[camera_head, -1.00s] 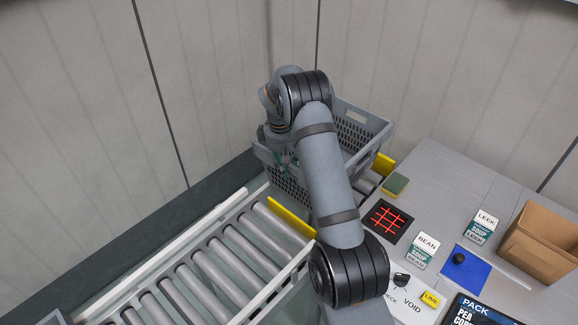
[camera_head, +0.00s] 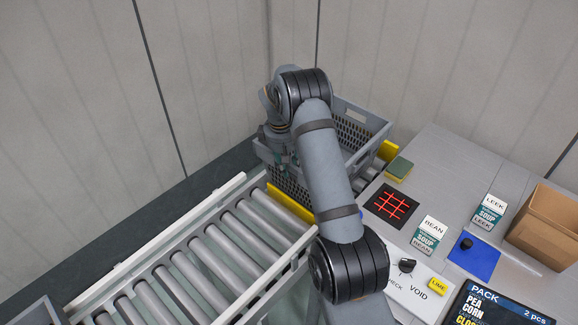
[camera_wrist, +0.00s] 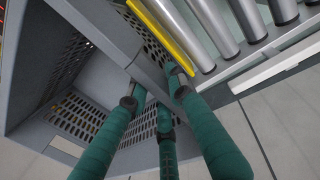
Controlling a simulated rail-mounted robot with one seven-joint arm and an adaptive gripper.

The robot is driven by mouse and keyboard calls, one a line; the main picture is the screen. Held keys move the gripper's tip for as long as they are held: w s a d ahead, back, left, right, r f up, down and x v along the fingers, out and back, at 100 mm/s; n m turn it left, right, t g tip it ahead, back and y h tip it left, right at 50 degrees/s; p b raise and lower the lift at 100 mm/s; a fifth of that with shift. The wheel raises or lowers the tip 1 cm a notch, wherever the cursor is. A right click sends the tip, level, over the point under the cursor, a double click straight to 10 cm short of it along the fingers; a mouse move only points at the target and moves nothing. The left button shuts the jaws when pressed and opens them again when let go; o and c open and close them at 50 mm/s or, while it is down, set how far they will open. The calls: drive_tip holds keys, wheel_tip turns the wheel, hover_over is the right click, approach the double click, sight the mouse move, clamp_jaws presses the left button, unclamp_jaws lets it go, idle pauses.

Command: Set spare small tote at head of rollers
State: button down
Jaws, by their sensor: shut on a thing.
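A grey perforated tote (camera_head: 355,115) is at the far end of the roller conveyor (camera_head: 215,245), by the wall. My gripper (camera_head: 280,158) is at its near left side, partly hidden by my arm. In the wrist view my green fingers (camera_wrist: 155,90) are shut on the grey tote wall (camera_wrist: 110,55), and part of the tote's inside shows. A yellow plate (camera_head: 291,203) stands across the rollers just in front of the tote. It also shows close beside the tote wall in the wrist view (camera_wrist: 165,35). I cannot tell whether the tote's bottom touches rollers.
The wall is close behind the tote.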

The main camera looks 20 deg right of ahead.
drive_tip(key=shift+w+r, duration=0.1)
drive_tip(key=shift+r, duration=0.05)
drive_tip(key=c, duration=1.5)
unclamp_jaws()
drive_tip(key=shift+c, duration=0.2)
drive_tip(key=shift+o, duration=0.3)
drive_tip(key=shift+s, duration=0.25)
wheel_tip(320, 180, up, 12)
drive_tip(key=a, duration=0.1)
drive_tip(key=shift+s+a, duration=0.35)
drive_tip(key=shift+s, duration=0.05)
drive_tip(key=shift+f, duration=0.2)
